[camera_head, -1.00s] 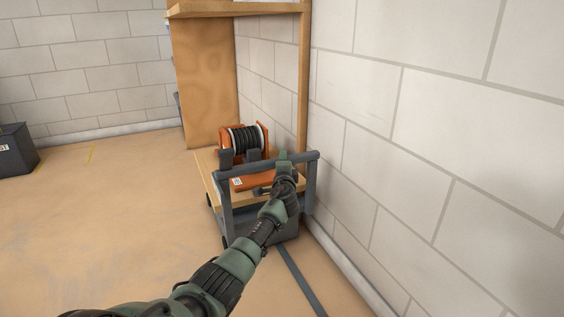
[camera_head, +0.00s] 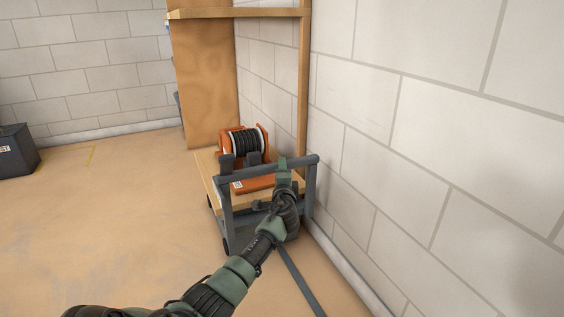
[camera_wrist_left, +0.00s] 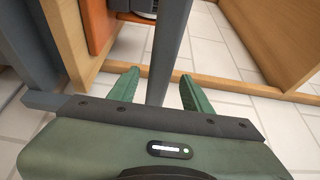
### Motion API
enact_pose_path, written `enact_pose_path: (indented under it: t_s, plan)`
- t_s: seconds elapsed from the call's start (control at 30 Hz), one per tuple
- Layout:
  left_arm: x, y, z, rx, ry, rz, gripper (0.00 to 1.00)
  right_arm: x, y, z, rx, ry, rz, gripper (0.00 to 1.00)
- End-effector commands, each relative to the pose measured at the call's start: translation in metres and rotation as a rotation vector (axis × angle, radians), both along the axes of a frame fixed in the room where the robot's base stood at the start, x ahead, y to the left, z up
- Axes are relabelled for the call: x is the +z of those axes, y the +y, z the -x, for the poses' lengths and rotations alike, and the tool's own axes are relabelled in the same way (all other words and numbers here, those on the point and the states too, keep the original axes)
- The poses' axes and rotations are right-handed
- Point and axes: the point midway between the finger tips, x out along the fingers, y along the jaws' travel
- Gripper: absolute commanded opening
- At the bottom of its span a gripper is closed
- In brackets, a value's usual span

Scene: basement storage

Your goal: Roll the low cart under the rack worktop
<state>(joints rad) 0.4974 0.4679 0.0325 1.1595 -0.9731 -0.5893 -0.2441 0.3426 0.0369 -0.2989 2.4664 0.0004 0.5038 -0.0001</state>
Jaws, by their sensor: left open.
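The low cart (camera_head: 207,172) stands on the floor beside the right wall, with a wooden deck and a grey tubular push handle (camera_head: 236,174) on its near side. It carries a black cable reel (camera_head: 246,140) on an orange stand. The rack worktop (camera_head: 240,13) is a wooden board higher up behind the cart. My left gripper (camera_head: 283,164) is at the right part of the handle's top bar. In the left wrist view the handle bar (camera_wrist_left: 170,45) runs between the two green, parted fingers. Contact cannot be told. My right gripper is out of view.
A block wall (camera_head: 430,150) runs close along the cart's right side. A tall wooden panel (camera_head: 205,85) stands behind the cart. A dark box (camera_head: 15,152) sits far left. The floor left of the cart is clear. A grey strip (camera_head: 300,280) lies on the floor nearby.

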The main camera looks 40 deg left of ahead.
Motion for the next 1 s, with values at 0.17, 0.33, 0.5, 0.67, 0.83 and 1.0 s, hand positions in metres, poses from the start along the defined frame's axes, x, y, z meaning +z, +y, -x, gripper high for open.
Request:
enact_pose_path:
  t_s: [0.17, 0.33, 0.5, 0.67, 0.83, 1.0]
  plan:
    - [0.002, -0.018, 0.018, -0.001, 0.001, 0.001, 0.49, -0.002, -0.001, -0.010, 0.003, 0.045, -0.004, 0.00]
    - [0.001, -0.023, 0.024, 0.001, -0.001, 0.000, 0.49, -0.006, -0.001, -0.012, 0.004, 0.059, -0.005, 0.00]
    - [0.000, -0.023, 0.024, 0.001, -0.001, 0.000, 0.49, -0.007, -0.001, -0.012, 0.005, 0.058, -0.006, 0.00]
    - [0.000, -0.023, 0.024, 0.001, -0.001, 0.000, 0.49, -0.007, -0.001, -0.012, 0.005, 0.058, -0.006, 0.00]
    - [0.000, -0.023, 0.024, 0.001, -0.001, 0.000, 0.49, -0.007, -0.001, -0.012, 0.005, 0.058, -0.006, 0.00]
    - [0.001, -0.054, 0.015, -0.093, -0.026, 0.033, 0.49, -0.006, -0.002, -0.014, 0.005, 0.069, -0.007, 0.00]
